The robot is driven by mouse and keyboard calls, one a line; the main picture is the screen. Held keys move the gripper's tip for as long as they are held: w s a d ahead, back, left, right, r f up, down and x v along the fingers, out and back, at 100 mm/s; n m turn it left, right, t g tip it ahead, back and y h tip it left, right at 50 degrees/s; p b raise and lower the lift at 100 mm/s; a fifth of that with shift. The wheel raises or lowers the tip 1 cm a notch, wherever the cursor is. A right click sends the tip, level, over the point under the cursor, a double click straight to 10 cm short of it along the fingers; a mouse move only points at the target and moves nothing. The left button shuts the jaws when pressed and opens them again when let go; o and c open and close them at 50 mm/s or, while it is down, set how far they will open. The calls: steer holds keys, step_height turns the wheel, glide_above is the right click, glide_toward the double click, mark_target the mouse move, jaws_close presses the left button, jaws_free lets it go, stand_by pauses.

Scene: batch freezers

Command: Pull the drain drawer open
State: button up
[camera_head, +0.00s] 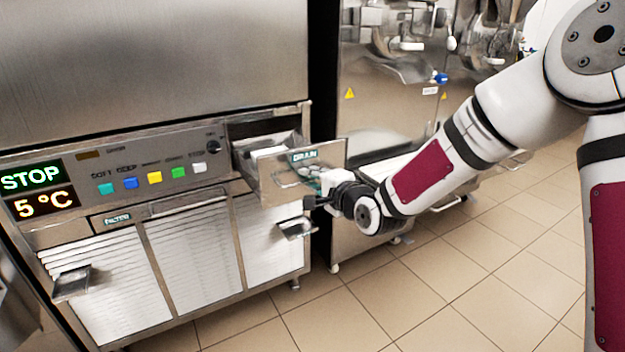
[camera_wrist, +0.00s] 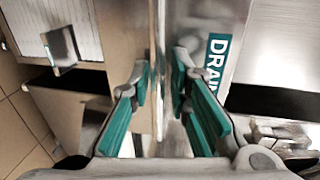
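The drain drawer (camera_head: 268,183) stands out from the freezer front in the head view, with its inside partly visible from above. Its metal front panel bears a green DRAIN label (camera_head: 303,156), which also shows at the right in the wrist view (camera_wrist: 215,62). My gripper (camera_head: 319,187) is at the right part of this panel. In the wrist view, the green-padded fingers of my gripper (camera_wrist: 163,72) stand apart, one on each side of the panel's thin edge. Small gaps seem to show between pads and panel. The fingertips are partly hidden in the head view.
The control panel (camera_head: 125,178) with coloured buttons is left of the drawer. White louvred panels (camera_head: 190,255) with small metal handles (camera_head: 297,228) lie below. Another steel machine (camera_head: 385,95) stands behind on the right. The tiled floor (camera_head: 430,285) in front is clear.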

steer(key=v, duration=1.2)
steer(key=shift+d, duration=0.1)
